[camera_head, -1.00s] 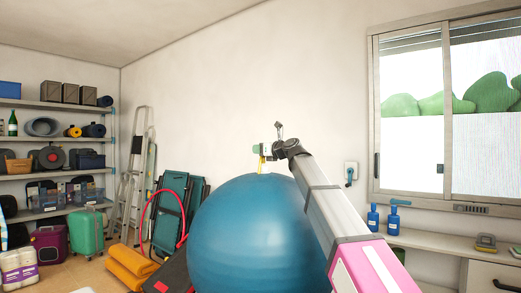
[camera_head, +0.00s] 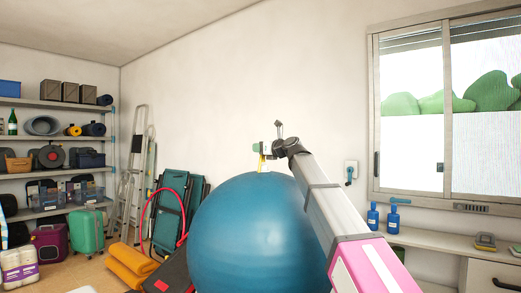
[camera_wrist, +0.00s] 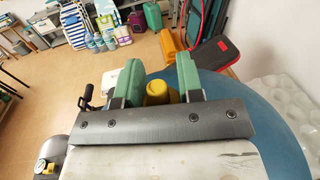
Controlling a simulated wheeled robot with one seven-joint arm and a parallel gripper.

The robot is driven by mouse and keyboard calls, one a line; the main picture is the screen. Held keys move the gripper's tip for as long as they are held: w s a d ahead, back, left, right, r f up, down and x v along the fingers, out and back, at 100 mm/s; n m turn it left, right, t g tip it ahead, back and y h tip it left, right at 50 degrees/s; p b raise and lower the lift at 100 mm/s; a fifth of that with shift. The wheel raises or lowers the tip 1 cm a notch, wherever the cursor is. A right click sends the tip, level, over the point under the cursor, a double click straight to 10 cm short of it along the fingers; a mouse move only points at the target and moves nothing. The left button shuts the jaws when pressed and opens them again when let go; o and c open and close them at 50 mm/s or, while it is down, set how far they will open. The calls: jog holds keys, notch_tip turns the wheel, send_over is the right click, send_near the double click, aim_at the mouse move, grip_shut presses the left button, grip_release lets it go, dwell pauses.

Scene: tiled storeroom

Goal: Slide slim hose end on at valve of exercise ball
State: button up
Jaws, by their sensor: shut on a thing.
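The exercise ball (camera_head: 245,235) is large and blue, in the middle of the head view. In the wrist view its surface (camera_wrist: 285,140) spreads below and to the right of my gripper. My gripper (camera_head: 262,152) is just above the top of the ball. In the wrist view its green fingers (camera_wrist: 157,78) are shut on a yellow piece, seemingly the slim hose end (camera_wrist: 157,93). In the head view a thin yellow bit (camera_head: 262,163) reaches down to the ball's top. The valve is not visible, and I cannot tell whether the hose end touches it.
A red hoop (camera_head: 146,217), folded green chairs (camera_head: 170,215) and an orange folded mat (camera_head: 131,264) are left of the ball. A counter with blue bottles (camera_head: 373,217) is at right.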

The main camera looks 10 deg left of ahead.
jog(key=shift+f, duration=1.65)
jog(key=o, duration=1)
jog(key=v, duration=1)
jog(key=shift+s+d, duration=0.2)
jog(key=shift+d, duration=0.15)
